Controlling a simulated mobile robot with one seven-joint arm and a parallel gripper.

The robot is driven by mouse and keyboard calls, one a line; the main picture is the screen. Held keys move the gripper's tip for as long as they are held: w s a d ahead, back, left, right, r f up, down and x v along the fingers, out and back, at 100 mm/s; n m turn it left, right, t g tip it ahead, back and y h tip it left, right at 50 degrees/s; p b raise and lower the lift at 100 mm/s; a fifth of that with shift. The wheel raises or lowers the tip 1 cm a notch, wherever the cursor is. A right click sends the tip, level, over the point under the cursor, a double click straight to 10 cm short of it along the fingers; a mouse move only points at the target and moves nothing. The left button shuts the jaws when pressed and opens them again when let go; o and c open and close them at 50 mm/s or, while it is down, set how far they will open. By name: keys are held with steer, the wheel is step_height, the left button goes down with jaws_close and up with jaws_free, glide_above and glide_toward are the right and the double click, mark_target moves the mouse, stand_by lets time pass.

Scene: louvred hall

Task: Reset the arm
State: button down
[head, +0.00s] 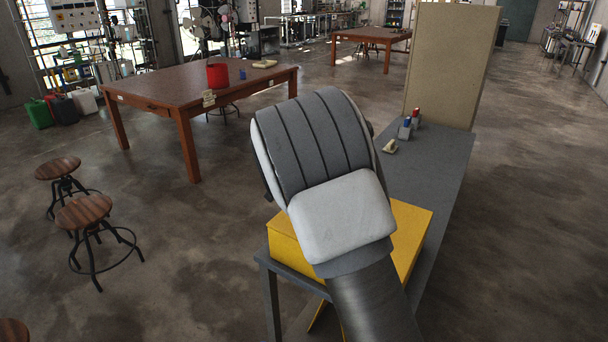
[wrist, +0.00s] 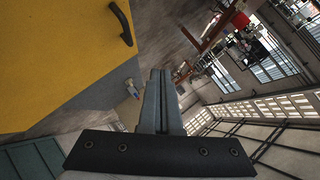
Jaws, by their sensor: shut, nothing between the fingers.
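My gripper (wrist: 158,78) shows in the wrist view, its two fingers shut together with nothing between them. In the head view my raised arm fills the middle and hides the gripper. The arm stands in front of a yellow box (head: 412,222) on a grey bench (head: 440,165). In the wrist view the yellow box (wrist: 50,65) takes up the upper left, with a black handle (wrist: 121,24) on it. The fingers appear to the right of the box and apart from it.
Small red and blue items (head: 405,128) and a pale item (head: 390,146) lie on the bench before a tall tan panel (head: 452,65). A brown table (head: 170,85) with a red container (head: 217,76) stands back left. Stools (head: 83,212) stand left. Floor right of the bench is clear.

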steer(key=s+d+r+n+g+y, duration=0.25)
steer(key=s+r, duration=0.35)
steer(key=s, duration=0.5)
steer(key=s+d+r+n+g+y, duration=0.1)
steer(key=s+d+r+n, duration=0.35)
steer(key=s, duration=0.75)
steer(key=s+d+n+g+h, duration=0.1)
steer(key=s+d+n, duration=0.1)
steer(key=s, duration=0.9)
steer(key=s+d+n+g+h, duration=0.1)
steer(key=s+d, duration=0.1)
steer(key=s, duration=1)
steer(key=shift+d+n+g+h, duration=0.35)
steer(key=shift+n, duration=0.05)
